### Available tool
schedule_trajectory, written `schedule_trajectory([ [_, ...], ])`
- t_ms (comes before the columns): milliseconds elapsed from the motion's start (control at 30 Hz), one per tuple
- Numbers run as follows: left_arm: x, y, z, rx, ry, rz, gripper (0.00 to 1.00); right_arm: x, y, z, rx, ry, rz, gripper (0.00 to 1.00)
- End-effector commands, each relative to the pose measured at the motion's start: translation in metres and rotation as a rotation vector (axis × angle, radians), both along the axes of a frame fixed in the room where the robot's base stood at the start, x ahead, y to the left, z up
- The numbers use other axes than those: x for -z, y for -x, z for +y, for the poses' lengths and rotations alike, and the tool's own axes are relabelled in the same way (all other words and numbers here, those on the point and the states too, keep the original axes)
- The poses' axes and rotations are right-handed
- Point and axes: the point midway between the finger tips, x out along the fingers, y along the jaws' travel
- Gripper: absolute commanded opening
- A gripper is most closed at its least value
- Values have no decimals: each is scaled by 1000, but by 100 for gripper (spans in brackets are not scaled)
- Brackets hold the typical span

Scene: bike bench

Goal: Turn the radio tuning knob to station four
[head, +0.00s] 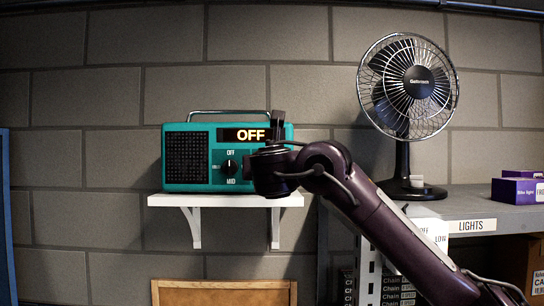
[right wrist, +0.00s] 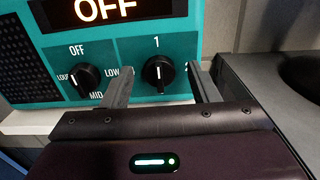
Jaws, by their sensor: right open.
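The teal radio (head: 186,187) stands on a white wall shelf, and its display (head: 245,135) reads OFF. In the right wrist view the tuning knob (right wrist: 158,72) is black, with its white pointer line upright under the number 1; its other numbers are mostly hidden. The volume knob (right wrist: 85,78) is to its left, marked OFF, LOW, MID and LOUD. My right gripper (right wrist: 160,76) is open, one finger on each side of the tuning knob; I cannot tell if they touch it. In the head view my right gripper (head: 277,128) covers the tuning knob. My left gripper is out of view.
The white shelf (head: 215,201) is narrow, with brackets below. A black fan (head: 405,165) stands on a grey shelf unit (head: 470,212) to the right, beside purple boxes (head: 517,189). The block wall lies close behind the radio. A wooden frame (head: 224,284) is below.

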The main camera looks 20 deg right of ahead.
Motion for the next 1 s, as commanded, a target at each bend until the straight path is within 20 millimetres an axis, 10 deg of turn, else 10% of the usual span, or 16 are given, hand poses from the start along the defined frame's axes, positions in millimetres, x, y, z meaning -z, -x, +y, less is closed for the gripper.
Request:
schedule_trajectory([
  [367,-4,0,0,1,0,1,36,0,-7,-3,0,0,-2,54],
  [700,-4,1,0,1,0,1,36,0,-7,-3,0,-1,-1,12],
  [1000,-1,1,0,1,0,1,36,2,-7,-3,0,-31,-10,10],
])
